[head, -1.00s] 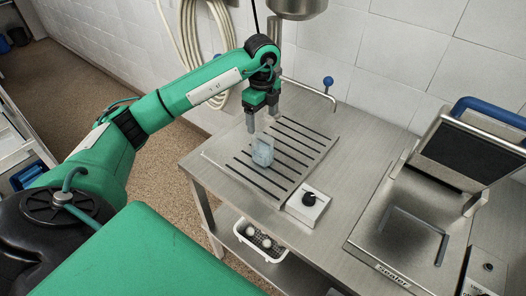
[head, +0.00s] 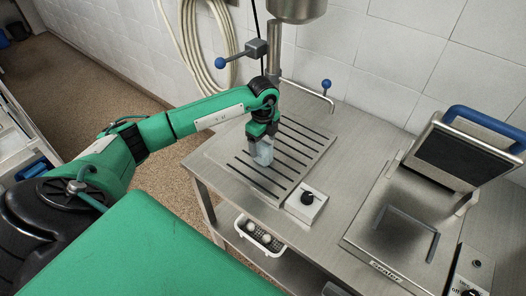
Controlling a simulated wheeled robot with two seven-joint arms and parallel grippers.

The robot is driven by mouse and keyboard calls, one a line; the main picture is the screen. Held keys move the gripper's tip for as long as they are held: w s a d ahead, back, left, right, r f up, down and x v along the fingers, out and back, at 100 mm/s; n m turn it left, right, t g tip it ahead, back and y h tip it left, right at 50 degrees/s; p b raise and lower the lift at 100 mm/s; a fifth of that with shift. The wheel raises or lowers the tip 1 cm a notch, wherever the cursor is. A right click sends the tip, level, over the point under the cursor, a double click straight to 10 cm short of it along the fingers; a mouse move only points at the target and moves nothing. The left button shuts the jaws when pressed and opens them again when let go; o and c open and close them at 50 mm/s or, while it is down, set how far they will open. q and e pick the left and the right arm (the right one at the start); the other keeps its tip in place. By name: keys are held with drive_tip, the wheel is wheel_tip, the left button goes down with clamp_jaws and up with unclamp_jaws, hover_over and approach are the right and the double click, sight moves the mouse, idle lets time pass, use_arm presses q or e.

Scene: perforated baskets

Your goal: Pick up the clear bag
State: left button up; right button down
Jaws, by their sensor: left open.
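The clear bag (head: 263,154) is a small, pale bluish see-through thing standing on the slotted steel drain plate (head: 302,170) in the head view. My left gripper (head: 262,139) is directly above it, pointing down, with its fingers low around the bag's upper part. The jaws are open. Whether a finger touches the bag is too small to tell. The gripper body hides the bag's top. My right gripper is out of view.
A small box with a black knob (head: 307,198) sits at the plate's front right. A steel press with a blue handle (head: 487,125) stands at the right. A tap with blue-ended levers (head: 326,84) rises behind. A white basket (head: 259,236) is on the lower shelf.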

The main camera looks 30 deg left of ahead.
use_arm(q)
drive_tip(key=shift+c, duration=0.5)
drive_tip(key=c, duration=1.5)
